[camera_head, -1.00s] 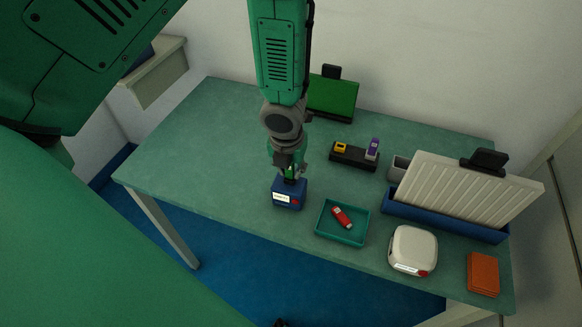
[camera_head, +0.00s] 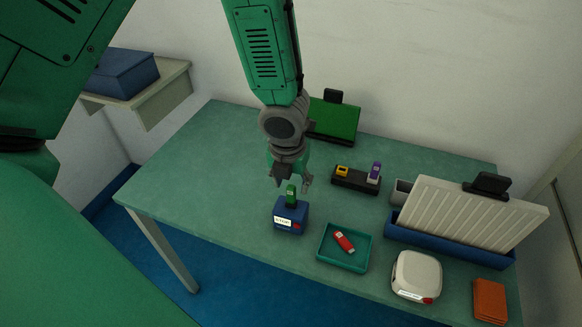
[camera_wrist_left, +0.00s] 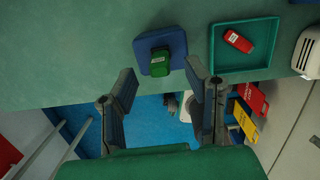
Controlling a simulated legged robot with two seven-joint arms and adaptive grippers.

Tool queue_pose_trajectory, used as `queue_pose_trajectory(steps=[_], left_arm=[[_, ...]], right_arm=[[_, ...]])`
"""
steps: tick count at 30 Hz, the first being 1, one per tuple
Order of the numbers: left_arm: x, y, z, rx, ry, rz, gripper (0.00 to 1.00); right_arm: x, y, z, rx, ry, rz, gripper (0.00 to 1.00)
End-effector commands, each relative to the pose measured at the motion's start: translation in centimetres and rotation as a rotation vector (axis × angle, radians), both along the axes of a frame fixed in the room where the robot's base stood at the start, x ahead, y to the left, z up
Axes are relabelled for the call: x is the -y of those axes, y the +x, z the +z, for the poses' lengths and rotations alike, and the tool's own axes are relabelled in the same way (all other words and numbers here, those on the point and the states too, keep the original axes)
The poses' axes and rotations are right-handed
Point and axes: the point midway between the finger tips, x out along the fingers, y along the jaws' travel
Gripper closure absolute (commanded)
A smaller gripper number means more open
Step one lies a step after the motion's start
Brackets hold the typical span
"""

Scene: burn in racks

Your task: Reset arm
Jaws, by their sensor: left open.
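My left gripper (camera_head: 291,178) is open and empty, just above and behind a small blue box (camera_head: 290,216) on the table. A green stick (camera_head: 291,194) stands upright in the top of the blue box. In the left wrist view the gripper's fingers (camera_wrist_left: 162,100) are spread apart, with the green stick (camera_wrist_left: 160,62) and blue box (camera_wrist_left: 176,42) beyond them, untouched. My right gripper is not in view.
A teal tray (camera_head: 324,257) holds a red stick (camera_head: 344,242). A black holder (camera_head: 352,182) carries yellow and purple sticks. A white rounded device (camera_head: 415,275), an orange block (camera_head: 489,300), a ribbed panel in a blue rack (camera_head: 440,245) and a green panel (camera_head: 334,119) also stand on the table (camera_head: 190,180).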

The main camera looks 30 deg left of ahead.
Motion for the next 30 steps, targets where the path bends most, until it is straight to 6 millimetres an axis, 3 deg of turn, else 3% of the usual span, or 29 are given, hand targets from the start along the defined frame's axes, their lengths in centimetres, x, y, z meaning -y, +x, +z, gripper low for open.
queue_pose_trajectory(steps=[3, 9, 19, 23, 25, 30], left_arm=[[0.2, -0.2, 2.7, 0.005, -0.005, 0.003, 0.57], [0.3, -0.6, 5.5, 0.001, -0.003, 0.002, 0.57], [0.3, -1.0, 6.3, -0.006, -0.004, 0.007, 0.57], [1.1, -2.9, 4.1, -0.056, -0.069, 0.160, 0.57], [2.0, -5.0, 1.7, -0.114, -0.136, 0.359, 0.57], [4.0, -11.6, -4.9, -0.272, -0.268, 1.112, 0.57]], right_arm=[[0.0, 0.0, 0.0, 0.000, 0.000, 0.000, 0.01], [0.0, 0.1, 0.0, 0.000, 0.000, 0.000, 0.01], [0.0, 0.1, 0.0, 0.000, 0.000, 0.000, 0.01], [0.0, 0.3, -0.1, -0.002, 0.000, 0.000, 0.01], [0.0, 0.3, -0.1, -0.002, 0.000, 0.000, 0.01], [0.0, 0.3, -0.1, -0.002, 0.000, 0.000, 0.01]])
